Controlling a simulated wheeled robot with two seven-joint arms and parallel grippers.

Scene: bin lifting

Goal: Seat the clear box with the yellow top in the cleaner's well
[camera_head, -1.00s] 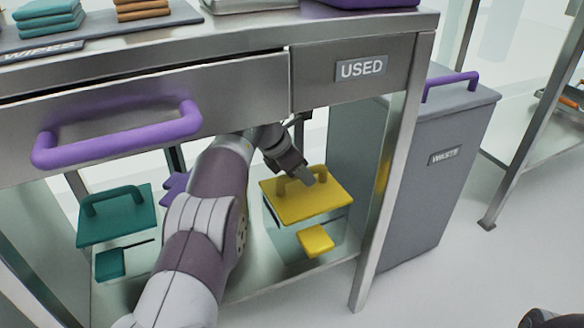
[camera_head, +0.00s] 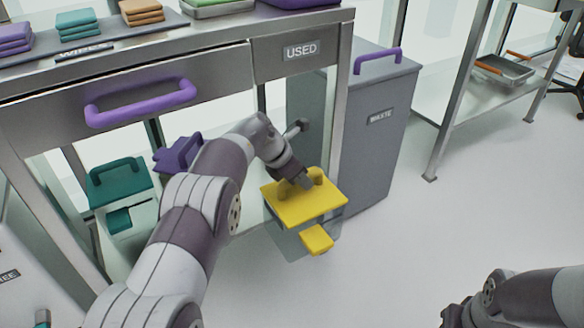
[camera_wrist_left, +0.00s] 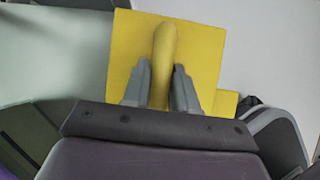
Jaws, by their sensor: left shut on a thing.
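The clear box with the yellow top (camera_head: 290,212) hangs from my left gripper (camera_head: 305,182) at the front right of the steel table. My left gripper is shut on the handle of its yellow top. The left wrist view shows both fingers (camera_wrist_left: 160,85) on either side of the yellow handle (camera_wrist_left: 164,50), above the yellow lid (camera_wrist_left: 205,60). A smaller yellow block (camera_head: 317,239) shows low on the box's front. My right arm is at the lower right; its gripper (camera_head: 455,316) is partly cut off by the frame edge. I cannot identify the cleaner's well.
A teal-topped box (camera_head: 120,183) and a purple-topped one (camera_head: 178,154) stand on the table's lower shelf. The grey waste bin (camera_head: 385,140) stands close behind the held box. Folded wipes (camera_head: 77,24) lie on the tabletop. The floor (camera_head: 440,230) to the right is clear.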

